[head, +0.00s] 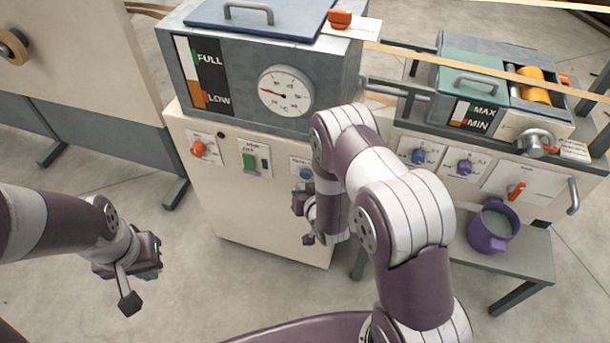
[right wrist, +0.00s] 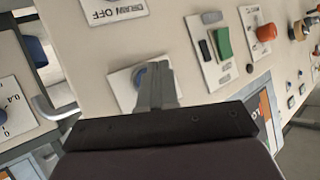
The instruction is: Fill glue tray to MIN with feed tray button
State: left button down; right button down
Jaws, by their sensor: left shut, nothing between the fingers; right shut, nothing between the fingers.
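The glue tray (head: 461,85) stands at the right in the head view, with a MAX/MIN gauge (head: 473,116) on its front; its exact level is too small to read. A blue button (head: 306,173) on the cream cabinet sits just above my right gripper (head: 300,193); its label is unreadable. In the right wrist view, the shut, empty fingers (right wrist: 156,85) overlap this blue button (right wrist: 139,77) and partly hide it. I cannot tell whether they touch it. My left gripper (head: 154,246) is shut and empty, low at the left, away from the machine.
A tank with a FULL/LOW gauge (head: 209,75) and a dial (head: 286,91) tops the cabinet. A green switch (head: 251,161) and orange-red knob (head: 199,149) lie left of the button. Two knobs (head: 418,156) and a purple mug (head: 493,227) are at right.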

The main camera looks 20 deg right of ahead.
jog(key=shift+s+a+p, duration=0.2)
jog(key=shift+s+a, duration=0.5)
jog(key=shift+s, duration=0.35)
jog(key=shift+s+a+p, duration=0.2)
jog(key=shift+s+a, duration=0.5)
jog(key=shift+s, duration=0.3)
